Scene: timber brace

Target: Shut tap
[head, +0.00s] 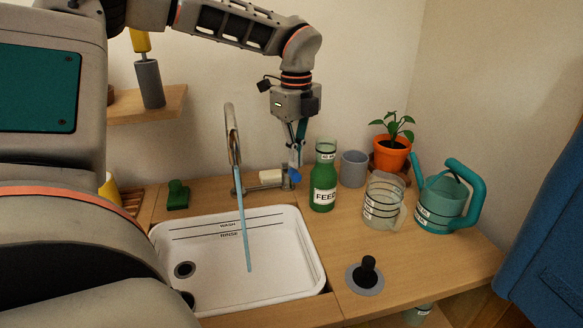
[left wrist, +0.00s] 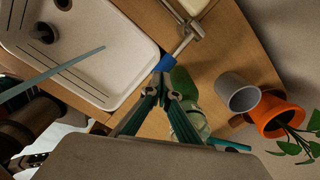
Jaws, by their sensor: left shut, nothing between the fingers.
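The tap (head: 233,135) stands behind the sink with its curved spout over the basin. A thin blue stream of water (head: 243,225) runs from the spout into the basin. The tap's blue lever tip (head: 294,176) is at the right end of its base; it also shows in the left wrist view (left wrist: 166,62). My left gripper (head: 297,163) points down, shut and empty, with its fingertips right at the blue lever. In the left wrist view the fingertips (left wrist: 166,80) are close beside the lever; I cannot tell whether they touch. My right gripper is not in view.
A green FEED bottle (head: 323,178) stands just right of the gripper. A grey cup (head: 353,168), a clear jug (head: 383,200), an orange plant pot (head: 391,153) and a teal watering can (head: 441,205) stand further right. The white sink (head: 285,270) is in front.

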